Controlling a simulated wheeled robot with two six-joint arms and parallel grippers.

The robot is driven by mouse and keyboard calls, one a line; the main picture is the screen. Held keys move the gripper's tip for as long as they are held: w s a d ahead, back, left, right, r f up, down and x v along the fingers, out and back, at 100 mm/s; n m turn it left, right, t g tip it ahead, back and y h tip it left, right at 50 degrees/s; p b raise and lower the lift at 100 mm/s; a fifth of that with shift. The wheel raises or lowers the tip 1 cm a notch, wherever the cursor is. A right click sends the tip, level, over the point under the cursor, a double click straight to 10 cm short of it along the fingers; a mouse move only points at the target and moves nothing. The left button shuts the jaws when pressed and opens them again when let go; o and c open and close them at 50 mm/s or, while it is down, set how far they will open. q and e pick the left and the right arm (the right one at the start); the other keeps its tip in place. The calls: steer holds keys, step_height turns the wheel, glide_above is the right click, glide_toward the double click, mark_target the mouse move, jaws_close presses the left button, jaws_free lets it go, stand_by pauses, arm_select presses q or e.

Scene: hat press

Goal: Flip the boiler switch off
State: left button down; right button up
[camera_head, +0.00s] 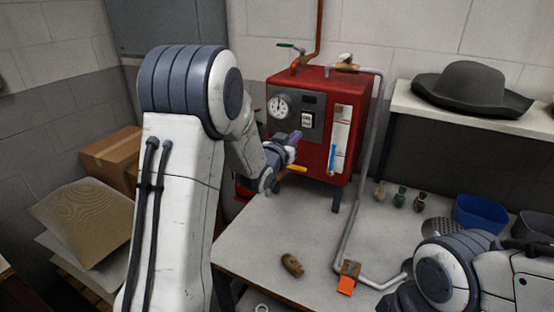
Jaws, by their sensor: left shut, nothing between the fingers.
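The red boiler (352,97) stands at the back of the table against the wall. Its grey front panel carries a round gauge (279,106) and a small switch (307,120) on a light plate. The switch's position is too small to tell. My left gripper (298,136) is shut and empty, just below and left of the switch, in front of the panel's lower part. I cannot tell whether it touches the panel.
A grey pipe (367,160) runs down the boiler's right side to an orange-handled valve (346,285). A brown lump (292,265), small bottles (401,196) and a blue bin (480,214) are on the table (265,235). A grey hat (470,88) sits on the right shelf.

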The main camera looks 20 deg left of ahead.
arm_select(q)
steer(key=s+f+b, duration=0.1)
steer(key=s+b, duration=0.1)
steer(key=s, duration=0.6)
steer(key=shift+s+a+f, duration=0.2)
steer(key=shift+s+f, duration=0.05)
steer(key=s+d+f+m+g+h, duration=0.1)
steer(key=s+d+f+m+g, duration=0.1)
steer(key=s+d+f+g, duration=0.45)
steer(key=s+d+f+m+g, duration=0.1)
steer(key=s+d+f+g, duration=0.3)
steer(key=d, duration=0.6)
steer(key=s+d+m+g, duration=0.1)
steer(key=s+m+g, duration=0.1)
steer(key=s, duration=0.9)
steer(key=s+d+m+g+y, duration=0.1)
steer(key=s+g, duration=0.3)
steer(key=s, duration=0.8)
steer(key=shift+s+d+m+g, duration=0.25)
steer(key=shift+d+m+g, duration=0.15)
steer(key=shift+d, duration=0.2)
